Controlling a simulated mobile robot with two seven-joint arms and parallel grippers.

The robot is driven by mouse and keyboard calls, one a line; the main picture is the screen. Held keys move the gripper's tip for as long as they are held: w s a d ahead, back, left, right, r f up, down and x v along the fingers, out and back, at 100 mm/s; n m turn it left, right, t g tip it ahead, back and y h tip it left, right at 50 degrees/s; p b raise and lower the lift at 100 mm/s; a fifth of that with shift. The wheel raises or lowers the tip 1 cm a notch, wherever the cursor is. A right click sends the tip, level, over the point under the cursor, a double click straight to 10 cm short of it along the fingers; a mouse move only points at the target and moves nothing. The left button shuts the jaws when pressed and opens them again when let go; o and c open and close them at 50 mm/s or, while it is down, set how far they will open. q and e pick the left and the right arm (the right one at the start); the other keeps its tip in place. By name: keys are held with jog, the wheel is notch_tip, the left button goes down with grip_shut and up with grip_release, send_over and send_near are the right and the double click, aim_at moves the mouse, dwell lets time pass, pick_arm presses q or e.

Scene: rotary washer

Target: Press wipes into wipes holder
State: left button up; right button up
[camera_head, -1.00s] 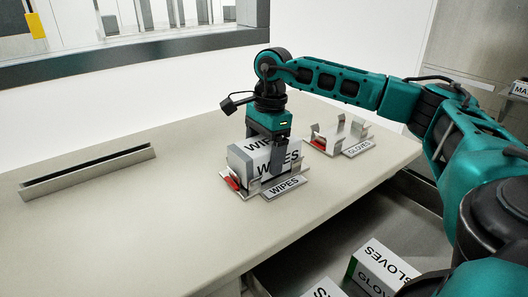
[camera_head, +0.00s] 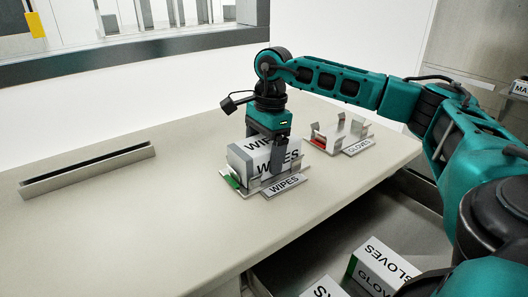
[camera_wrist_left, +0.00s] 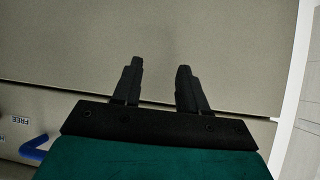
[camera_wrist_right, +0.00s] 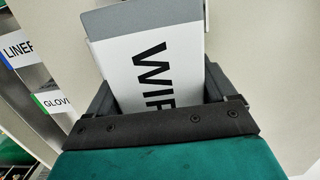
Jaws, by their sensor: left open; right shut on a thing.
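The wipes box (camera_head: 262,160), white with a grey end and black WIPES lettering, sits in the metal wipes holder (camera_head: 228,177) on the table. A WIPES label plate (camera_head: 284,186) is at the holder's front, and a green patch shows at its left end. My right gripper (camera_head: 268,155) is shut on the box from above. The box also shows between its fingers in the right wrist view (camera_wrist_right: 155,70). My left gripper (camera_wrist_left: 157,85) is open and empty in the left wrist view, facing a plain beige surface. It is not in the head view.
An empty gloves holder (camera_head: 340,132) with a red patch stands to the right of the wipes holder. A long slotted metal rail (camera_head: 88,170) lies at the left. A gloves box (camera_head: 383,268) is in the bin below the table edge. The table's left front is clear.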

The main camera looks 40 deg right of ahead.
jog(key=o, duration=1.1)
jog(key=shift+f, duration=0.1)
jog(key=r, duration=0.4)
jog(key=d+r+p, duration=0.1)
jog(key=r, duration=0.7)
jog(key=shift+s+d+r, duration=0.1)
jog(key=shift+d+r, duration=0.15)
jog(key=shift+r, duration=0.15)
